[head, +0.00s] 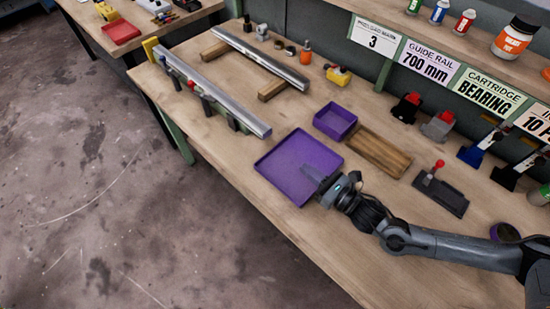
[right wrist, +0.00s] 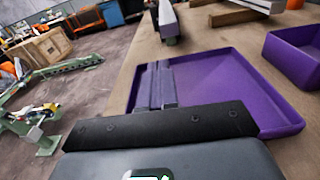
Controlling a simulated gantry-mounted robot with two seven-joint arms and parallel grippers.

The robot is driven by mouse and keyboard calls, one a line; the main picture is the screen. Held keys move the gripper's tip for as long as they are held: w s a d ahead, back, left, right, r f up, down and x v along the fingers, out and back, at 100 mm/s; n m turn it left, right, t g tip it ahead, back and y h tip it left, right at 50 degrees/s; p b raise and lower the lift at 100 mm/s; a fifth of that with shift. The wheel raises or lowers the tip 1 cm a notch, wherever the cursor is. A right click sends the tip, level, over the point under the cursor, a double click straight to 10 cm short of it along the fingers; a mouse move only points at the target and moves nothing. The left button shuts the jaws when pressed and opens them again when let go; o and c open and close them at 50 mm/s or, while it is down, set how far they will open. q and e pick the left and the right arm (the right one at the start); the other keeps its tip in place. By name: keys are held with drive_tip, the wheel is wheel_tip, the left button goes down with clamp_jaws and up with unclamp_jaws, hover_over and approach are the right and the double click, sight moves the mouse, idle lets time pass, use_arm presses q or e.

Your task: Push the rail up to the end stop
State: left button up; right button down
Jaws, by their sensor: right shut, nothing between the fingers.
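One long grey rail (head: 225,98) lies along the table's left edge, among dark supports, with a red knob (head: 191,84) beside it. A yellow block (head: 150,47), seemingly the end stop, is at its far left end; I cannot tell whether they touch. A second metal rail (head: 262,57) rests across two wooden blocks (head: 272,90) farther back. My right gripper (head: 312,182) is shut and empty over the purple tray (head: 275,160), apart from both rails. In the right wrist view its fingers (right wrist: 155,85) are together, with a rail's near end (right wrist: 167,22) beyond the tray. My left gripper is not in view.
A small purple bin (head: 335,121) and a wooden tray (head: 372,152) stand behind the large tray. A dark fixture with a red knob (head: 440,190) is at the right. Small parts and a yellow object (head: 338,75) sit toward the back.

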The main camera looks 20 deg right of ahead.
drive_tip(key=shift+w+d+f+b, duration=0.25)
drive_tip(key=shift+w+d+b, duration=0.25)
drive_tip(key=shift+w+b, duration=0.3)
drive_tip(key=shift+w, duration=0.25)
drive_tip(key=shift+w+a+r, duration=0.1)
drive_tip(key=shift+w+a, duration=0.35)
drive_tip(key=shift+w, duration=0.05)
drive_tip(key=b, duration=0.2)
approach(267, 134)
drive_tip(key=x, duration=0.5)
drive_tip(key=shift+w+a, duration=0.1)
drive_tip(key=shift+w, duration=0.05)
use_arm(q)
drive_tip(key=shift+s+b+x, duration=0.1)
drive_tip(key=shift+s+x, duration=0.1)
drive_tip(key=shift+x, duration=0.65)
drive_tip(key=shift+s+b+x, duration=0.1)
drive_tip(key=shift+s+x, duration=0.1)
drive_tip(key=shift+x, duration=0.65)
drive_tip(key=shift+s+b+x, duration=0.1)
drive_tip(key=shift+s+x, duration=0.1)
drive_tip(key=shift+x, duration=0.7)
use_arm(e)
drive_tip(key=shift+x, duration=0.8)
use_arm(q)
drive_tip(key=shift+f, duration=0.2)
